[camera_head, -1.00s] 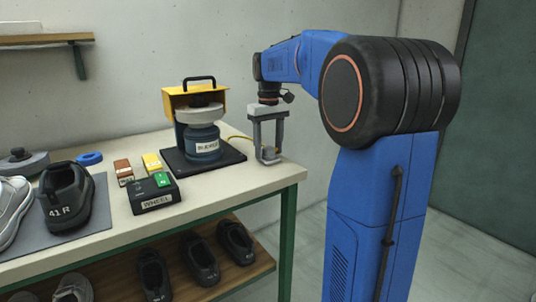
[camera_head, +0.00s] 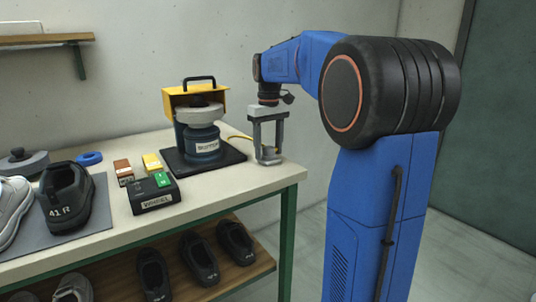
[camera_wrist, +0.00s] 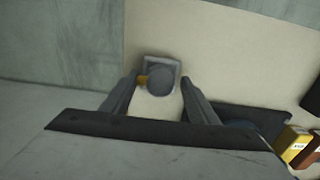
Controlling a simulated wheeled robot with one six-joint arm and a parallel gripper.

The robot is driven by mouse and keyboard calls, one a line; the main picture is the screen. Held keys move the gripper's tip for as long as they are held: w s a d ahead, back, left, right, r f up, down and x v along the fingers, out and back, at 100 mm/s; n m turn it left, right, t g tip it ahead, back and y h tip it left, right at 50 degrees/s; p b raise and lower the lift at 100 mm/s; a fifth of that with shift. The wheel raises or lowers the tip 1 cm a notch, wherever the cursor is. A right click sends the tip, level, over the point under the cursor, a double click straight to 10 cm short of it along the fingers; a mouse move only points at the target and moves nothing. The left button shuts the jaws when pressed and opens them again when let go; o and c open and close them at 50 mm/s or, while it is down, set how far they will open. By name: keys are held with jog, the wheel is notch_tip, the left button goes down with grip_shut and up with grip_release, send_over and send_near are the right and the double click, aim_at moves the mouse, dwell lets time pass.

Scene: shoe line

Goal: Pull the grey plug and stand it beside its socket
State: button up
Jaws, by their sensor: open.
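The grey plug (camera_wrist: 159,82) is a round grey piece seen from above in the wrist view. It sits over a square grey socket (camera_wrist: 176,65) near the table edge, and a small yellow part (camera_wrist: 142,80) shows at its left. My gripper (camera_wrist: 160,78) is open, with one finger on each side of the plug. I cannot tell whether the fingers touch it. In the head view my gripper (camera_head: 268,157) points down at the right end of the table, and the plug and socket are mostly hidden by its fingers.
The buffer machine (camera_head: 205,140) stands on a black base left of my gripper, with a yellow cable (camera_head: 240,138) running toward the socket. A black switch box (camera_head: 153,196), small boxes and shoes (camera_head: 68,200) lie further left.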

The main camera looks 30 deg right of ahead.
aim_at(269, 146)
jog(key=shift+c, duration=0.2)
grip_shut()
jog(key=shift+r, duration=3)
